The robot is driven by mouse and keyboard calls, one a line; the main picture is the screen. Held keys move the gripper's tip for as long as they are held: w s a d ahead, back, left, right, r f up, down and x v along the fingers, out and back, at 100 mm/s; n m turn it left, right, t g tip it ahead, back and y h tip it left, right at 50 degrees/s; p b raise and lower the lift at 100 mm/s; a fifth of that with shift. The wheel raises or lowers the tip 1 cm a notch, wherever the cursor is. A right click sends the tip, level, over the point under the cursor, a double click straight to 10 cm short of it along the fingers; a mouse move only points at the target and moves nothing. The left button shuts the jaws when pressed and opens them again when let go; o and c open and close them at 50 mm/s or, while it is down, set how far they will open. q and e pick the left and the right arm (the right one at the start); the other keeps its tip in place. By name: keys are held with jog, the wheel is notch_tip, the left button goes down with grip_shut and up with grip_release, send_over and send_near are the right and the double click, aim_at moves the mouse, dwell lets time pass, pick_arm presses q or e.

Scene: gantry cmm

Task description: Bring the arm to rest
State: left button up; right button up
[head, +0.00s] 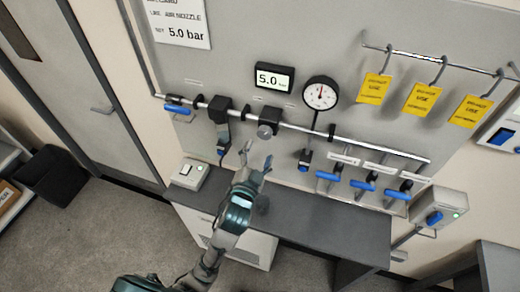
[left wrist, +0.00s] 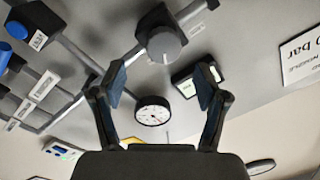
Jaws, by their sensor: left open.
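My left gripper (head: 257,160) reaches up from the bottom of the head view over the grey shelf, in front of the wall panel. Its fingers are spread and nothing is between them. In the left wrist view the open gripper (left wrist: 162,95) shows the round grey regulator knob (left wrist: 164,46) and the dial gauge (left wrist: 153,112) beyond the fingers. In the head view the knob (head: 267,130) sits on the pipe just above the fingertips; whether they touch it I cannot tell, but a gap shows. My right gripper is not in view.
A pipe (head: 350,142) crosses the panel with several blue-handled valves (head: 362,185) below it. A digital display (head: 274,77) reads 5.0. Yellow tags (head: 422,98) hang at upper right. A grey shelf (head: 330,228) lies below, with a small white box (head: 190,174) at its left end.

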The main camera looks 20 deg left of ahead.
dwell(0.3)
pick_arm(q)
jog(key=s+a+f+n+g, duration=0.2)
jog(key=s+f+g, duration=0.25)
jog(key=f, duration=0.65)
jog(key=s+a+f+n+g, duration=0.15)
jog(key=s+f+g, duration=0.3)
jog(key=f, duration=0.55)
jog(key=s+a+f+n+g, duration=0.1)
jog(key=s+f+g, duration=0.2)
jog(key=s+f, duration=0.45)
jog(key=s+a+f+n+g, duration=0.1)
jog(key=s+f+g, duration=0.25)
jog(key=s, duration=0.65)
jog(key=s+f+b+x, duration=0.1)
jog(key=s+b+x, duration=0.15)
jog(key=x, duration=1.15)
jog(key=s+d+f+b+x, duration=0.15)
jog(key=s+x, duration=0.25)
jog(key=x, duration=1)
jog(key=s+a+f+g+b, duration=0.1)
jog(key=s+a+f+b, duration=0.1)
jog(key=s+f, duration=0.7)
jog(key=s+a+f+b, duration=0.1)
jog(key=s+f+b, duration=0.2)
jog(key=s+f, duration=0.6)
notch_tip(320, 180, down, 4)
jog(key=shift+s+a+f+g, duration=0.2)
jog(key=shift+a+f+g, duration=0.05)
jog(key=shift+a+g, duration=0.1)
